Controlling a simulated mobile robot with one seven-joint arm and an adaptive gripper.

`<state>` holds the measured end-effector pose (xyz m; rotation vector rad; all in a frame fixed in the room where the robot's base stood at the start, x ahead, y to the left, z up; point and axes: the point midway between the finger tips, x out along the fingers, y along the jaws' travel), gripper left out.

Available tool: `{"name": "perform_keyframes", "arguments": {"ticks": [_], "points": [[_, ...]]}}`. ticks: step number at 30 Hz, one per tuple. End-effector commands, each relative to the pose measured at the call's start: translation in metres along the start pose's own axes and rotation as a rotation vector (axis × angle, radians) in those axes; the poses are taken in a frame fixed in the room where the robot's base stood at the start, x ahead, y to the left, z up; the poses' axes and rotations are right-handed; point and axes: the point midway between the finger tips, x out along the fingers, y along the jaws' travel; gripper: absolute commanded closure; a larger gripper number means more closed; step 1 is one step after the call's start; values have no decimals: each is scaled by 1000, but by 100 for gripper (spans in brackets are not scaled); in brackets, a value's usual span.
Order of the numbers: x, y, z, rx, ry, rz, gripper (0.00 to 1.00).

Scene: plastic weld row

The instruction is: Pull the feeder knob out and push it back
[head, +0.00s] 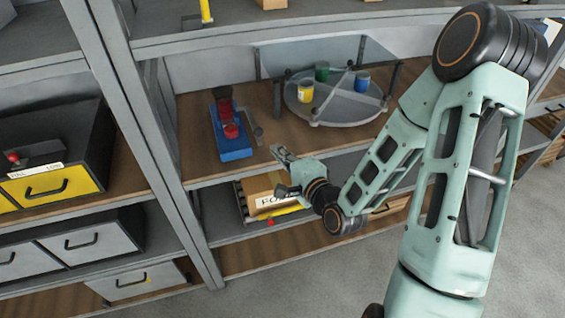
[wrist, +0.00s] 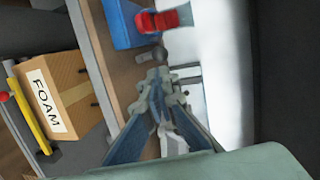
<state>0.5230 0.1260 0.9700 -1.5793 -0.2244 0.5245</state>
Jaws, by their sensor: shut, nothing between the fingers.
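No knob is labelled as the feeder's, so I cannot tell for certain which one it is. A blue-based device (head: 235,146) with red parts stands on the wooden shelf. A small dark grey knob (head: 258,133) lies beside its right side; the grey knob also shows in the wrist view (wrist: 160,53), just beyond my fingertips. My gripper (head: 281,157) is at the shelf's front edge, in front of and to the right of the blue device. Its fingers (wrist: 160,82) are shut and empty, and appear apart from the knob.
A round turntable (head: 335,108) with yellow, green and blue cups stands to the right. Below the shelf are a FOAM box (head: 262,184), a yellow bar (head: 285,210) and a red knob (head: 270,222). A grey upright (head: 150,130) stands left. Yellow-fronted drawers (head: 55,184) are beyond it.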

Motion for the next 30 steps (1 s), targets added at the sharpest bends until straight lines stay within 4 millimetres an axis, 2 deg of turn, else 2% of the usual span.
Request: {"name": "perform_keyframes", "arguments": {"ticks": [1,6,12,18,30], "points": [[15,1,1,-3,-3,-7,100],[47,-3,1,0,-3,-3,100],[72,-2,1,0,-2,-2,100],[82,-2,0,0,0,-2,100],[88,-1,-1,-1,0,-3,100]]}}
